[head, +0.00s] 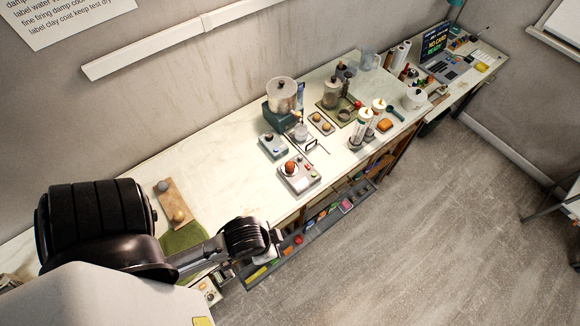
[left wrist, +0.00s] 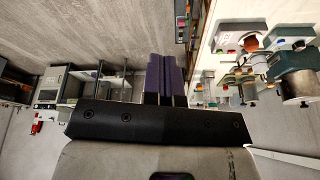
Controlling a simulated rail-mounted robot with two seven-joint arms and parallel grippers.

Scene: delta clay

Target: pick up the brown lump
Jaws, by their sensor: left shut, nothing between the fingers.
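A reddish-brown round lump (head: 290,167) sits on top of a small grey device (head: 300,180) near the front edge of the bench, in the middle of the head view. A brown rounded thing (left wrist: 250,44) in the left wrist view, at upper right, looks like the same lump. My left gripper (left wrist: 162,62) is shut, its two purple fingers together with nothing between them. It is well apart from the lump. In the head view my left arm's dark wrist is over the front of the bench, left of the lump, and hides part of the gripper. My right gripper is not in view.
A wooden board (head: 172,202) with a grey lump (head: 163,186) and a tan lump (head: 179,215) lies at left beside a green mat (head: 185,240). A metal pot (head: 282,95), bottles (head: 365,120) and small dishes crowd the bench behind. A shelf (head: 315,228) of coloured items runs below the front edge.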

